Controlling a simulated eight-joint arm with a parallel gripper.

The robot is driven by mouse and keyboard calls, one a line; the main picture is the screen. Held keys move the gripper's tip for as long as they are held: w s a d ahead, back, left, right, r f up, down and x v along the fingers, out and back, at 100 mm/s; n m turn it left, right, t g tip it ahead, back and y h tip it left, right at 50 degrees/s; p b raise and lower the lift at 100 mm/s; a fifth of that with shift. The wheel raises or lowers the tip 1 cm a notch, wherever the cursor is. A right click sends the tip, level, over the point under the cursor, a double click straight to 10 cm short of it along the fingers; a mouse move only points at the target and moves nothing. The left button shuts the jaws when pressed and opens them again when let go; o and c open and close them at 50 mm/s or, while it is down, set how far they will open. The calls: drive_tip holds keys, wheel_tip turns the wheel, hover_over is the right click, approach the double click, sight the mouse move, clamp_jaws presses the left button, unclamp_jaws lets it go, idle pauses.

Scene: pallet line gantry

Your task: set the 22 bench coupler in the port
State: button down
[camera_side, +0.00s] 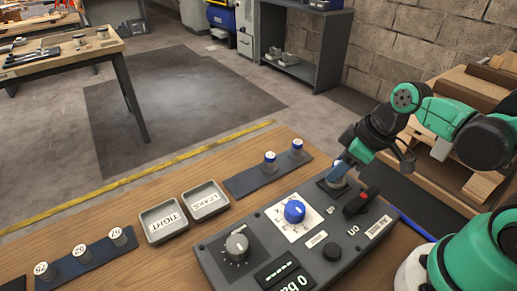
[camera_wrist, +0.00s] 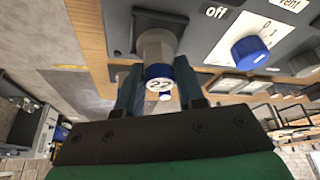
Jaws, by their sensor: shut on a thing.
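The 22 bench coupler (camera_wrist: 157,52) shows in the wrist view as a grey body with a blue collar and a white end marked 22. My gripper (camera_wrist: 158,92) is shut on it, one finger on each side of the blue end. The coupler's grey far end meets the dark square plate of the port (camera_wrist: 118,25); how deep it sits cannot be told. In the side view my gripper (camera_side: 342,168) points down at the port plate (camera_side: 322,184) on the grey test bench, and the fingers mostly hide the coupler.
The bench panel carries a blue knob (camera_side: 294,211), a grey dial (camera_side: 237,247) and a red-tipped lever (camera_side: 358,202) close beside my gripper. Trays marked TIGHT (camera_side: 146,218) and LEAKS (camera_side: 190,195) lie left. Couplers stand on two dark strips (camera_side: 245,182) (camera_side: 98,264).

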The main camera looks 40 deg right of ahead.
drive_tip(key=shift+f, duration=0.6)
idle(0.7)
unclamp_jaws()
idle(0.4)
drive_tip(key=shift+r, duration=3.55)
drive_tip(key=m, duration=0.1)
drive_tip(key=w+m+t+h, duration=0.1)
drive_tip(key=shift+m+t, duration=0.3)
drive_tip(key=shift+w+r+m+t+h, duration=0.3)
drive_tip(key=shift+w+m+t+h, duration=0.15)
drive_tip(key=shift+m+t, duration=0.4)
